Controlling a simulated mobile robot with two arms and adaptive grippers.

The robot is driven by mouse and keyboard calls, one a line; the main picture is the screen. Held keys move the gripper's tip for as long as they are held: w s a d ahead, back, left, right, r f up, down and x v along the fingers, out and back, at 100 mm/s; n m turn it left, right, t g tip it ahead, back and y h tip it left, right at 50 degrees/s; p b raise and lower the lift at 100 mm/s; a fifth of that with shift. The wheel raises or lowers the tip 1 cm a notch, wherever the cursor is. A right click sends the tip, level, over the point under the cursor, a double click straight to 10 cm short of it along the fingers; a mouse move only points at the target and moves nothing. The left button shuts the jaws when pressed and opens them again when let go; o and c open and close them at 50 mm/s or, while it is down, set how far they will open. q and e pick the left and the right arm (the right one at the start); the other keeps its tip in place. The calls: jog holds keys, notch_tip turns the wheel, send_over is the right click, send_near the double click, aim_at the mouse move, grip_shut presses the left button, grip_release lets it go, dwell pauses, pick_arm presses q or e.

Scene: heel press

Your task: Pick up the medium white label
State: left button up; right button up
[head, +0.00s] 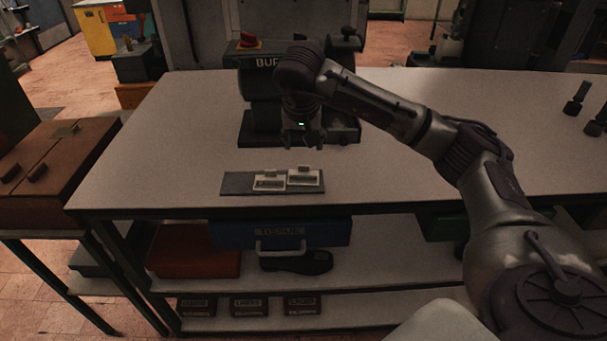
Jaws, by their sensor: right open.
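Two small white labels lie side by side on a dark flat mat (234,184) near the front edge of the table: a left label (268,182) and a right label (304,178). Each has a dark band and a small raised piece at its back edge. I cannot tell from this view which one is the medium label. My right gripper (304,142) hangs open and empty, pointing down, above and behind the labels, in front of the dark machine. My left gripper is not in view.
A dark buffing machine (258,85) stands behind my right gripper. The grey table (180,130) is clear to the left. Dark parts (576,98) stand at the far right. A blue case (225,235) and a shoe-like dark object (297,263) sit on the shelf below.

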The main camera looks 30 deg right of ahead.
jog(key=p, duration=0.1)
send_over(304, 168)
jog(key=s+a, duration=0.2)
notch_tip(304, 168, down, 6)
jog(key=shift+s+d+f, duration=0.15)
jog(key=shift+f, duration=0.05)
jog(key=shift+w+d+f+p, duration=0.15)
jog(key=shift+w+f+p, duration=0.1)
jog(key=shift+f+p, duration=0.25)
jog(key=p+x, duration=0.1)
jog(key=x, duration=0.2)
jog(key=shift+w+d+f, duration=0.15)
jog(key=shift+w+f, duration=0.05)
jog(key=shift+f, duration=0.05)
jog(key=shift+w+f, duration=0.15)
jog(key=shift+f, duration=0.15)
jog(key=shift+c, duration=0.3)
jog(key=c, duration=0.8)
